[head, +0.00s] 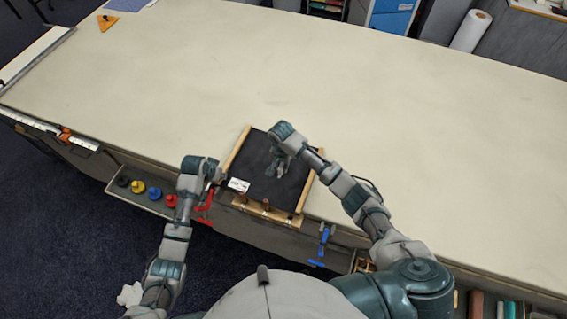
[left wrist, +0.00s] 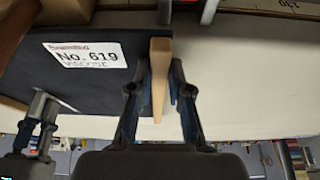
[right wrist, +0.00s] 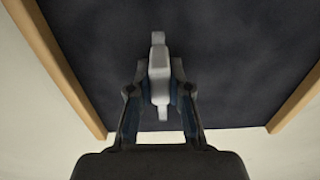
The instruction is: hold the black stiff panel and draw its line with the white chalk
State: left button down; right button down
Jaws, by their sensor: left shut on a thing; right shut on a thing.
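The black stiff panel (head: 258,178) lies at the table's front edge, with a light wooden strip along its left and right sides. A white label reading No. 619 (left wrist: 85,56) is near its front left corner. My left gripper (head: 219,180) is shut on the wooden strip (left wrist: 159,70) at the panel's left side. My right gripper (head: 279,167) is over the panel, shut on the white chalk (right wrist: 160,72). The chalk shows between the fingers in the right wrist view; whether it touches the panel I cannot tell. I see no drawn line on the dark surface.
The cloth table (head: 400,120) is clear behind and right of the panel. Wooden pegs (head: 265,205) stand at the panel's front. Red (head: 205,203) and blue clamps (head: 323,240) hang at the front edge. A tray (head: 120,189) of coloured knobs is at the left.

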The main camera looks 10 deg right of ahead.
aim_at(276, 184)
jog(key=shift+s+a+f, duration=0.1)
jog(key=shift+s+a, duration=0.5)
jog(key=shift+s, duration=0.25)
jog(key=shift+s+a+r, duration=0.1)
jog(key=shift+s+a, duration=0.5)
jog(key=shift+s, duration=0.3)
jog(key=shift+s+a+f, duration=0.1)
jog(key=shift+s+a, duration=0.5)
jog(key=shift+s, duration=0.25)
jog(key=shift+w+d, duration=0.1)
jog(key=shift+w, duration=0.05)
jog(key=shift+w+d, duration=0.65)
jog(key=shift+w, duration=0.25)
jog(key=shift+w+d, duration=0.6)
jog(key=shift+w, duration=0.25)
jog(key=shift+w+d, duration=0.45)
jog(key=shift+w, duration=0.2)
jog(key=shift+w, duration=0.1)
jog(key=shift+w+d, duration=0.65)
jog(key=shift+w, duration=0.1)
jog(key=shift+w+d, duration=0.55)
jog(key=shift+w, duration=0.25)
jog(key=shift+w+d, duration=0.55)
jog(key=shift+w, duration=0.2)
jog(key=shift+w, duration=0.15)
